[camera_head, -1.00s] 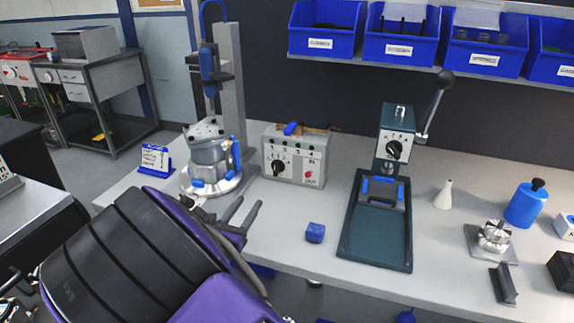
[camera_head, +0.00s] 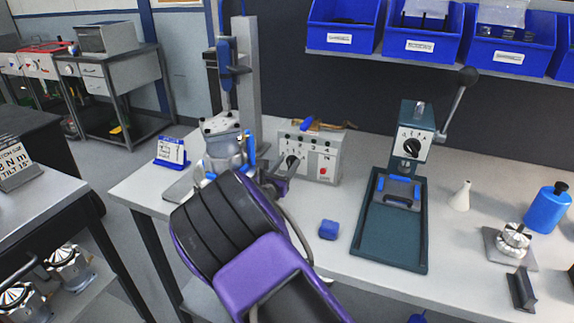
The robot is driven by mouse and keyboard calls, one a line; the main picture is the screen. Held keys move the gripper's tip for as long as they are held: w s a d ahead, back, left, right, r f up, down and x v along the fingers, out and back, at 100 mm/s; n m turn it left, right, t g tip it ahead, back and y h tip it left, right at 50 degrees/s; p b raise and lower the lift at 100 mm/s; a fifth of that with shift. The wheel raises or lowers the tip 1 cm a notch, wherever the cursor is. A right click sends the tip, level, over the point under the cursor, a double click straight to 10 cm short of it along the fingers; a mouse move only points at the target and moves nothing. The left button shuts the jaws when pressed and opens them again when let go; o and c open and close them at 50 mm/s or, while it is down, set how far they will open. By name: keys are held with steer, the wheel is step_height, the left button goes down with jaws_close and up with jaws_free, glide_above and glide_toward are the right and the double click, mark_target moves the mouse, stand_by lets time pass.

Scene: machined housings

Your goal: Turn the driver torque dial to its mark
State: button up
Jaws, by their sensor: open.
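The grey driver control box (camera_head: 328,160) stands on the bench, with a row of numbers and a red button on its front. Its black torque dial (camera_head: 292,161) is at the left of that front; its exact setting is too small to read. My gripper (camera_head: 280,180) is just in front of and below the dial, partly hidden behind my purple and black arm. Its jaws are open, and I cannot tell whether they touch the dial. The blue driver (camera_head: 227,70) hangs on its stand above a metal housing (camera_head: 222,145).
A green press (camera_head: 408,145) with its own dial stands to the right. A blue block (camera_head: 328,229) lies before the box. A card in a blue holder (camera_head: 171,152) stands at the left. A sign (camera_head: 14,163) at far left reads "8 N m" and "TILT 15°".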

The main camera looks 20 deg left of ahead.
steer(key=shift+w, duration=0.1)
jaws_close()
steer(key=shift+b, duration=0.3)
steer(key=shift+d+f+m+b, duration=0.2)
steer(key=shift+m+b, duration=0.7)
steer(key=shift+m, duration=0.1)
steer(key=shift+d+r+m+b, duration=0.1)
steer(key=shift+d+m+b, duration=0.1)
steer(key=shift+m, duration=0.4)
steer(key=shift+d+r+m+b, duration=0.1)
steer(key=shift+m+b, duration=0.05)
steer(key=shift+m, duration=0.45)
steer(key=shift+f+m, duration=0.1)
steer(key=shift+m, duration=0.6)
